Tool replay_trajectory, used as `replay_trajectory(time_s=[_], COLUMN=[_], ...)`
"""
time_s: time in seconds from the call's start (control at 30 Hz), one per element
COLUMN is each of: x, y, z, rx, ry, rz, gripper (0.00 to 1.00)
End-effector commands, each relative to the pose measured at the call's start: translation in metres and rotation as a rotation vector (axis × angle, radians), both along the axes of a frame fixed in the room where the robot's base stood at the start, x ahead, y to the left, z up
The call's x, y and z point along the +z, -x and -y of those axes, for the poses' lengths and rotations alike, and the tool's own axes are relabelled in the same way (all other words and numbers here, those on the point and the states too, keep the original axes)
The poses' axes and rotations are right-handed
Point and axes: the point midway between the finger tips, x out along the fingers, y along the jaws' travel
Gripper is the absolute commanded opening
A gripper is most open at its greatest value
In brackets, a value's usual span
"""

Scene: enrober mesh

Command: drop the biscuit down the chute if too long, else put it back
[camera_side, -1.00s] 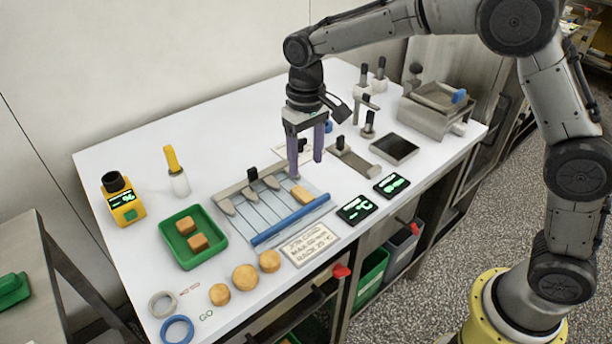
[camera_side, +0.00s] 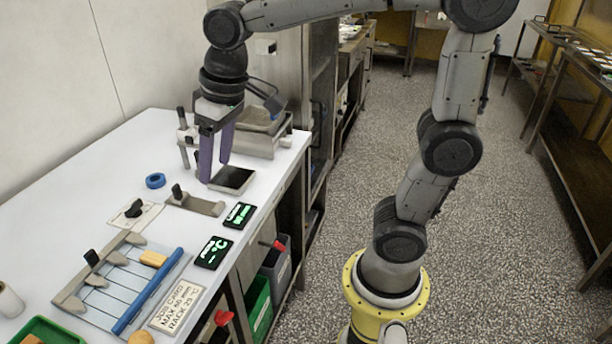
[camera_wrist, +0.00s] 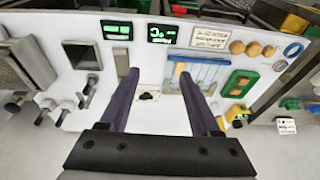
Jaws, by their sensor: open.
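One pale orange biscuit (camera_side: 153,259) lies at the right end of the wire rack (camera_side: 100,301), beside the blue bar. My gripper (camera_side: 213,173) is open and empty, above the bench and right of the rack in the side view. A dark square recess with a grey rim (camera_side: 233,178) is near my fingertips in the side view. It may be the chute; I cannot tell. A grey gauge-like plate with a black knob (camera_side: 195,204) lies left of it.
Two black displays (camera_side: 213,253) (camera_side: 240,216) with green text stand at the front edge. A job card (camera_side: 174,308) lies by the rack. A green tray (camera_wrist: 239,83) holds biscuits.

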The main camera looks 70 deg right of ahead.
Motion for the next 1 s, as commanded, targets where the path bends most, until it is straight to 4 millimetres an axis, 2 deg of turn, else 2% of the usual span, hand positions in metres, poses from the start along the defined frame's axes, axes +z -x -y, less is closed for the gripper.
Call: replay_trajectory(time_s=[0.03, 0.2, 0.3, 0.4, 0.6, 1.0], x=[0.004, -0.003, -0.014, -0.023, -0.032, -0.032], y=[0.024, 0.088, 0.116, 0.135, 0.148, 0.148], z=[0.009, 0.029, 0.036, 0.04, 0.042, 0.042], rx=[-0.005, -0.008, -0.009, -0.008, -0.008, -0.008], ry=[0.0, 0.009, 0.017, 0.026, 0.032, 0.032], rz=[0.038, 0.142, 0.191, 0.225, 0.249, 0.247], gripper=[0.64, 0.64, 0.64, 0.64, 0.64, 0.64])
